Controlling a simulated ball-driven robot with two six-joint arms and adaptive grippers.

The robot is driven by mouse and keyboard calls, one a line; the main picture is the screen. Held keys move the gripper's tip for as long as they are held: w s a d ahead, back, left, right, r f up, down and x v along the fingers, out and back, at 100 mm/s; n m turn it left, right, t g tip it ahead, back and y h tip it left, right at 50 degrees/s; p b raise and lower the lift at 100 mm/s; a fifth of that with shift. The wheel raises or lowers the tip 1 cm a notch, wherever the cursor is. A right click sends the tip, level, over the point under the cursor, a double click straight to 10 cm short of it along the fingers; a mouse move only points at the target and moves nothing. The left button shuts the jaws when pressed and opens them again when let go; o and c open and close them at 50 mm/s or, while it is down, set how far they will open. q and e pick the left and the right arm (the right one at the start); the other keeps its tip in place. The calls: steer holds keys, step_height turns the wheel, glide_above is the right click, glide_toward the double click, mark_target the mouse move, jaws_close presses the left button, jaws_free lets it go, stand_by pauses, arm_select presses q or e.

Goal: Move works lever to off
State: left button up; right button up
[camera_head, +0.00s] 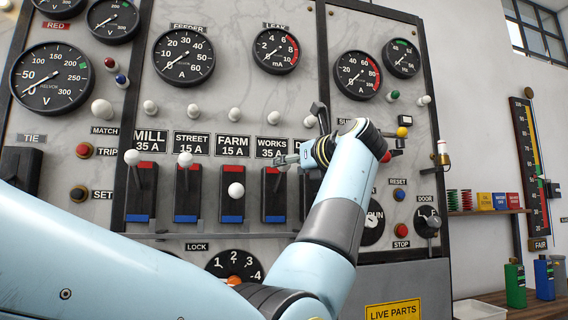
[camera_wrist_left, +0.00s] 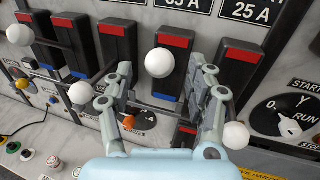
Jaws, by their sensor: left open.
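The works lever's black switch block (camera_head: 273,200) stands under the WORKS 35 A label (camera_head: 272,146) in the head view. In the left wrist view the works lever's white ball knob (camera_wrist_left: 159,63) stands out from the panel, in front of its red-topped block. My left gripper (camera_head: 284,161) is open at this lever and hides the knob in the head view. In the wrist view the two fingers (camera_wrist_left: 163,86) lie on either side of the knob, with a gap on both sides. I cannot tell how deep the knob sits between them. My right gripper is not in view.
The FARM lever knob (camera_head: 236,190) hangs lower than the STREET knob (camera_head: 186,160) and MILL knob (camera_head: 131,157). Another white knob (camera_wrist_left: 236,135) is close to the right finger in the wrist view. A rotary LOCK dial (camera_head: 235,264) sits below the levers.

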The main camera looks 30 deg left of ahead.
mark_target(280, 176)
arm_select(q)
steer(key=shift+x, duration=1.7)
steer(key=shift+c, duration=0.2)
jaws_close()
